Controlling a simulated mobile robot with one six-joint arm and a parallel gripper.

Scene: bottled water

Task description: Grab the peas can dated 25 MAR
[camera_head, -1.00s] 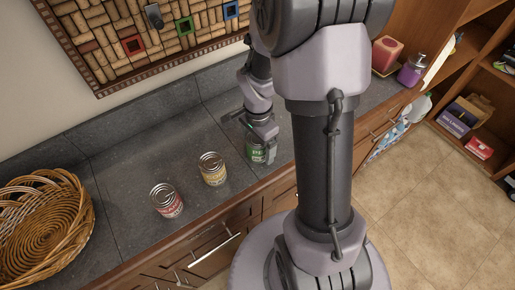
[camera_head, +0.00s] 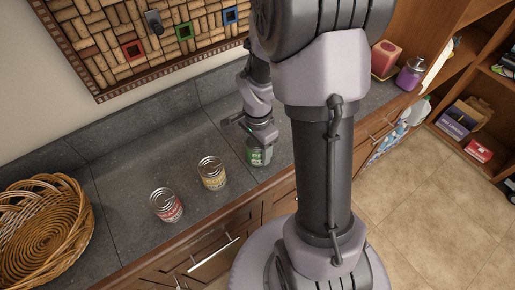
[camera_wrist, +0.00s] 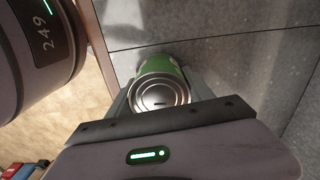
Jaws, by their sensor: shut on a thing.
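A green can (camera_head: 257,155) with part of a "PE" label showing stands at the right end of a row of three cans on the dark counter. My gripper (camera_head: 262,136) is shut on it from above. In the wrist view the can (camera_wrist: 161,92) shows its silver lid, and my gripper (camera_wrist: 158,100) has a finger on either side of it. I cannot read a date on the can. A yellow-labelled can (camera_head: 212,173) and a red-labelled can (camera_head: 166,205) stand to its left, apart from it.
A wicker basket (camera_head: 45,240) is at the far left of the counter (camera_head: 130,155). A cork-covered board (camera_head: 120,45) hangs on the wall behind.

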